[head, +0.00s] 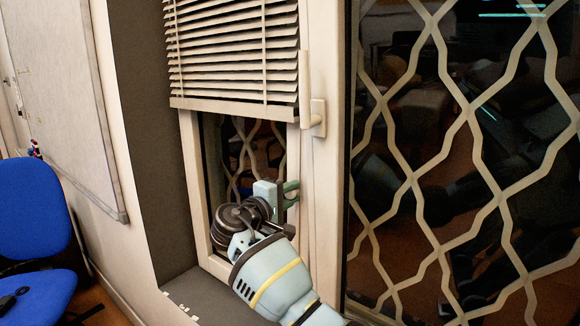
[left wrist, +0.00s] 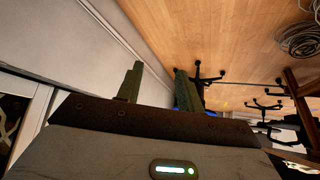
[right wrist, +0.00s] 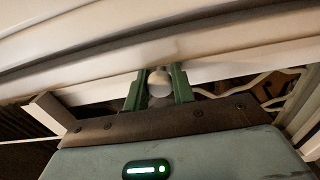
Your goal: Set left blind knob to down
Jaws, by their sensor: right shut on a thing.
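The blind (head: 235,60) covers the upper part of the narrow left window, and its bottom rail hangs above bare glass. My right gripper (head: 291,187) is in front of the window frame, below the blind. In the right wrist view, a small rounded whitish knob (right wrist: 159,88) sits between the fingers of my right gripper (right wrist: 158,76), which are shut on it. In the head view the gripper hides the knob. My left gripper (left wrist: 156,76) shows only in the left wrist view, with its fingers apart and nothing between them.
A window handle (head: 314,115) stands out from the frame above my right gripper. A lattice grille (head: 440,150) covers the dark right window. A blue chair (head: 32,215) and a whiteboard (head: 75,90) are at the left. Wooden floor (left wrist: 215,45) shows in the left wrist view.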

